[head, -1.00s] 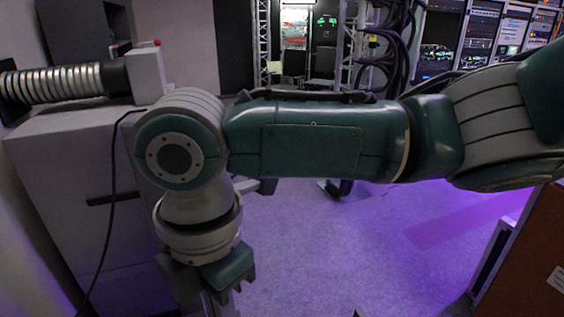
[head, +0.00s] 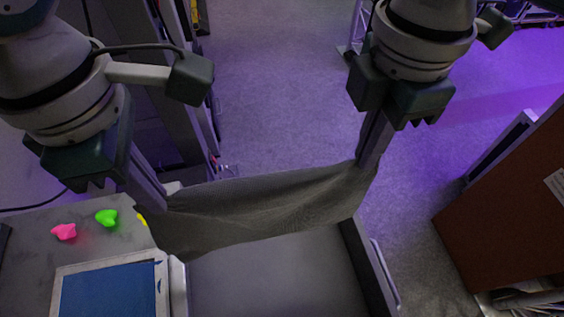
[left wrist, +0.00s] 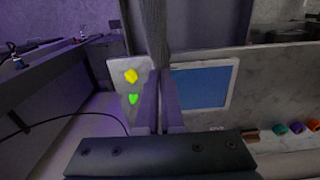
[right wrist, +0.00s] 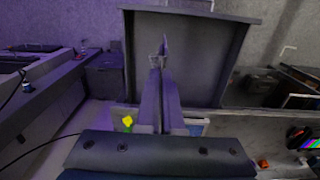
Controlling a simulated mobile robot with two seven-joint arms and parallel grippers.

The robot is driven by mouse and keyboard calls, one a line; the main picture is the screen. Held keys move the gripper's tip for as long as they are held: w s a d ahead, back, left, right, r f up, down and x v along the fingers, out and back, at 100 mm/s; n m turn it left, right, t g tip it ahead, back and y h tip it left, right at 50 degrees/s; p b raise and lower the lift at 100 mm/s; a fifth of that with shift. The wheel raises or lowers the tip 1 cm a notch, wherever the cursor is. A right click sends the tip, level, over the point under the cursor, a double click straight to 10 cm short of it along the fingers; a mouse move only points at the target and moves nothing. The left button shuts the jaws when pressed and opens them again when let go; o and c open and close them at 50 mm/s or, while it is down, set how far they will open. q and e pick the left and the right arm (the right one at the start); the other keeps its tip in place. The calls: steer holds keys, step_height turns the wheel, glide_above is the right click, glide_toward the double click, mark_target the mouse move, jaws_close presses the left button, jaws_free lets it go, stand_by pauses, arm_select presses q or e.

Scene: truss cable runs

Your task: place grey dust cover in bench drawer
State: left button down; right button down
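The grey dust cover (head: 270,205) hangs as a sagging sheet between my two grippers in the head view. My left gripper (head: 158,203) is shut on its left corner, and my right gripper (head: 368,162) is shut on its right corner, a little higher in the picture. The cover also shows as a grey strip at the fingertips in the left wrist view (left wrist: 155,32). The bench drawer (head: 362,262) is open below and in front of the cover, its visible floor bare. The cover's lower edge hides the drawer's far part. The drawer also shows in the right wrist view (right wrist: 240,60).
A bench top (head: 25,225) left of the drawer carries a blue-faced panel (head: 108,290), a pink lump (head: 64,231) and a green lump (head: 107,217). A brown cabinet (head: 520,215) stands at the right. Purple-lit floor (head: 285,90) is clear beyond the cover.

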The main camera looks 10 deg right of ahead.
step_height(320, 180, down, 19)
steer(key=b, duration=1.7)
steer(key=shift+a+r, duration=0.2)
steer(key=shift+a, duration=0.1)
